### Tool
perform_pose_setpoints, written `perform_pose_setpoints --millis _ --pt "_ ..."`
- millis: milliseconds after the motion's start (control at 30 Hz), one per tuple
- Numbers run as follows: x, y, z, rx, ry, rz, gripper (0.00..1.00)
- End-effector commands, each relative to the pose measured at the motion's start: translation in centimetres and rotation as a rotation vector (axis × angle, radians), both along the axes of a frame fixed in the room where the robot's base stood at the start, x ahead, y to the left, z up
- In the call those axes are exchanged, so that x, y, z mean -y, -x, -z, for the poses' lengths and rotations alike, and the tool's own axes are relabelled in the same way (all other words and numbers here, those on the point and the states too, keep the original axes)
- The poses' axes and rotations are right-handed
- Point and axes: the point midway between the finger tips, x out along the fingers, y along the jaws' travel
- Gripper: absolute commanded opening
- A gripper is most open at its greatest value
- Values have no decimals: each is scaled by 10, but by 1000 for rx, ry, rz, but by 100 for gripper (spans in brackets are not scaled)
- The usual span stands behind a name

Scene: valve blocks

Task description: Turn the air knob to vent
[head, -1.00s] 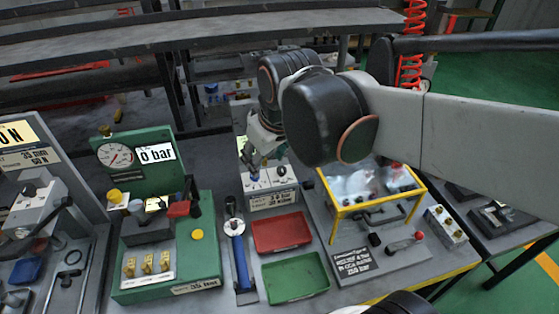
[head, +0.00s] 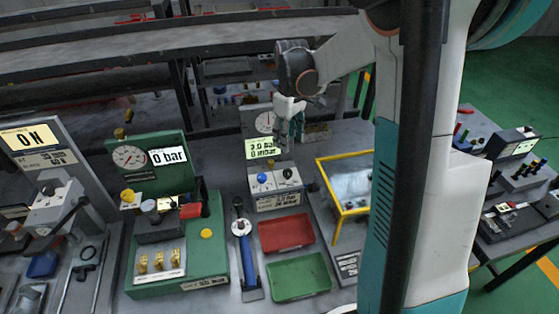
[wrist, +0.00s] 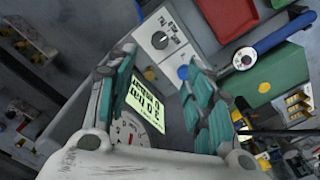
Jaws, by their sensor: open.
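The white control box (head: 275,185) stands mid-bench, with a blue knob (head: 262,179) on its left and a dark knob (head: 287,173) on its right. I cannot read which one is labelled air. A lit green display (head: 262,148) behind the box reads about 2.0 bar and 0 mbar. My gripper (head: 292,138) is open and empty above and behind the box, apart from both knobs. In the wrist view its teal fingers (wrist: 160,80) frame the display, with the dark knob (wrist: 160,40) and blue knob (wrist: 182,72) beyond.
A round gauge (head: 264,122) stands behind the box. A blue-handled tool (head: 246,255), red tray (head: 286,234) and green tray (head: 298,278) lie in front. A yellow-framed case (head: 340,225) is to the right, and a green gauge rig (head: 150,165) reading 0 bar is to the left.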

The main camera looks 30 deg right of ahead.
Motion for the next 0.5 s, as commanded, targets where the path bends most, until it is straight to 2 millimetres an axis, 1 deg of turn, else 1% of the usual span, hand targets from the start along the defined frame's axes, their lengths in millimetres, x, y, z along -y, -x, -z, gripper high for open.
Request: perform_pose_setpoints --millis 167,267,500 --pt "1 0 14 -4 -2 -2 48" --pt "1 -1 30 -4 -1 -1 48" --pt "1 -1 78 -3 -1 -1 48"
